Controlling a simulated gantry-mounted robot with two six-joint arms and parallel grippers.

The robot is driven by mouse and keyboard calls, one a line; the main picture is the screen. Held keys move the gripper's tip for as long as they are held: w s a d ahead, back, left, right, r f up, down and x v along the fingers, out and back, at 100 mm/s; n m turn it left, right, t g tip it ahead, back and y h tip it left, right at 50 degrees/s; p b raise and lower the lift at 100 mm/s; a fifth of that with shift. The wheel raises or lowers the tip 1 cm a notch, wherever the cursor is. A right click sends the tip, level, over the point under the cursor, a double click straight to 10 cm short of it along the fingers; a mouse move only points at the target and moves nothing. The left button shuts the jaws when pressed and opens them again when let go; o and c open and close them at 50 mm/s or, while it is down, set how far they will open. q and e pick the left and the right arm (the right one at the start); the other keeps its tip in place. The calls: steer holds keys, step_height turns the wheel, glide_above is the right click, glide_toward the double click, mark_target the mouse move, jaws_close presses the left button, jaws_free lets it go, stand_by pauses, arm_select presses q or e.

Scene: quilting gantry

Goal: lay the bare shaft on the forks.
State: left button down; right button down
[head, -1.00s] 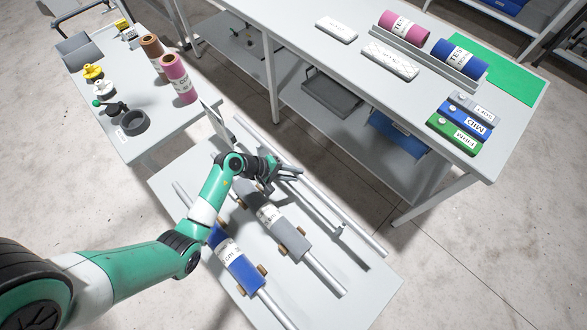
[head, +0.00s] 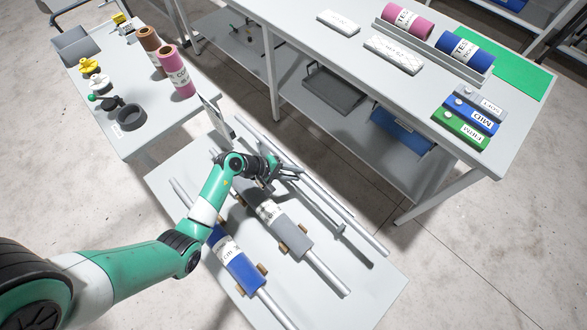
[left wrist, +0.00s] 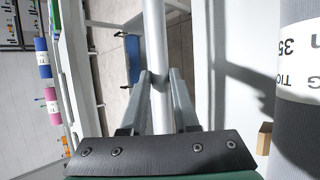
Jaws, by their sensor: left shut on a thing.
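The bare shaft (head: 322,191) is a long pale grey metal bar running from upper left to lower right in the head view. My left gripper (head: 292,172) is shut on it along its length. In the left wrist view the shaft (left wrist: 155,40) passes between the two fingers (left wrist: 160,88), with both touching its sides. A fork-like grey bracket (head: 341,230) shows on the low table beneath the shaft's lower right end. The shaft appears above it, apart from it. Any other fork is hidden by my arm or cannot be made out. My right gripper is not in view.
A grey roll (head: 284,230) and a blue roll (head: 240,270), both on shafts, lie on the low table (head: 350,305) beside my arm. Another long pale bar (head: 370,243) runs along its right edge. A workbench (head: 340,55) stands behind; a side table (head: 150,130) stands left.

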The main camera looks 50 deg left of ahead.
arm_select(q)
steer(key=c, duration=0.6)
jaws_free()
steer(key=shift+s+f, duration=0.5)
steer(key=shift+f, duration=0.25)
steer(key=shift+a, duration=0.1)
steer(key=r, duration=0.1)
steer(key=r+p, duration=0.1)
steer(key=a+r, duration=0.1)
steer(key=shift+s+p, duration=0.35)
steer(key=shift+s, duration=0.05)
steer(key=v, duration=0.3)
steer(key=p+v, duration=0.1)
steer(key=v, duration=0.2)
steer(key=p+v, duration=0.1)
steer(key=v, duration=0.2)
steer(key=shift+s+d+f, duration=0.2)
steer(key=shift+s+f, duration=0.05)
steer(key=shift+s, duration=0.15)
